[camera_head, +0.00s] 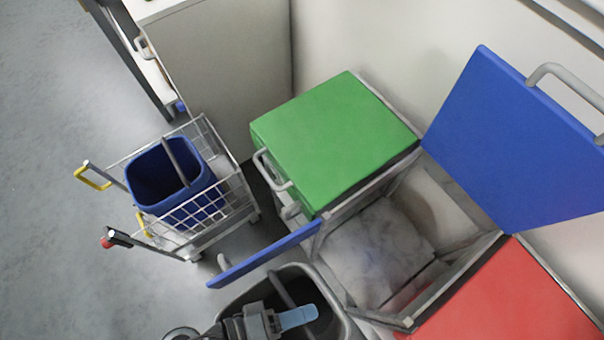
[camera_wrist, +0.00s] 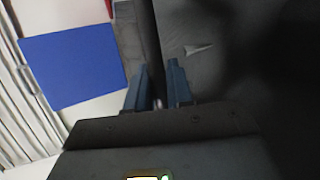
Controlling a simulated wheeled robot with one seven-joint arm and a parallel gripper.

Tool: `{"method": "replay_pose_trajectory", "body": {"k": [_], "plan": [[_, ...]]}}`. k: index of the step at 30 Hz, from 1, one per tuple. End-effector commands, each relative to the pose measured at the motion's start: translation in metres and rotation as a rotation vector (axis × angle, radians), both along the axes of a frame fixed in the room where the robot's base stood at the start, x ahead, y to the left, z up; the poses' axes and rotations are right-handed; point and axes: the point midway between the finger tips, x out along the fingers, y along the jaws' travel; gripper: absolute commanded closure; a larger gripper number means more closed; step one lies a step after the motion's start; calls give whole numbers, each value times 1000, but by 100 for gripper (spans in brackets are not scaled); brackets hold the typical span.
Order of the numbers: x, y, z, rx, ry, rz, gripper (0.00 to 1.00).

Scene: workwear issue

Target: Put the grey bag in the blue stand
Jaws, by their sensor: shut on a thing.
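The dark grey bag (camera_head: 349,325) is at the bottom of the head view, open at the top, with a bar-like handle across its mouth. My gripper (camera_head: 300,317) is over its mouth, shut on the bag, apparently at the handle. In the wrist view the bag's dark grey surface (camera_wrist: 205,50) fills the area beyond the blue fingers (camera_wrist: 160,92). The blue stand has its blue lid (camera_head: 520,140) raised and a narrow blue front panel (camera_head: 265,255) swung out to the left. Its pale interior (camera_head: 375,250) is open to view. The bag is outside, in front of it.
A stand with a closed green lid (camera_head: 335,140) is left of the blue stand, and a red-lidded one (camera_head: 515,295) is right of it. A wire trolley (camera_head: 240,195) holding a blue bucket (camera_head: 150,180) stands at left. The floor (camera_head: 60,250) at far left is clear.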

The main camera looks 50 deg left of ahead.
Motion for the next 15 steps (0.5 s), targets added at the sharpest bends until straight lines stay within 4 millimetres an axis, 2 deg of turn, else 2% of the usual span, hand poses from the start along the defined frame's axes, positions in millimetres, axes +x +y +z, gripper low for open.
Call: {"method": "replay_pose_trajectory", "body": {"k": [5, 15], "plan": [[9, 0, 1, 1, -2, -2, 100], [44, -1, 1, 2, -3, -2, 100]]}}
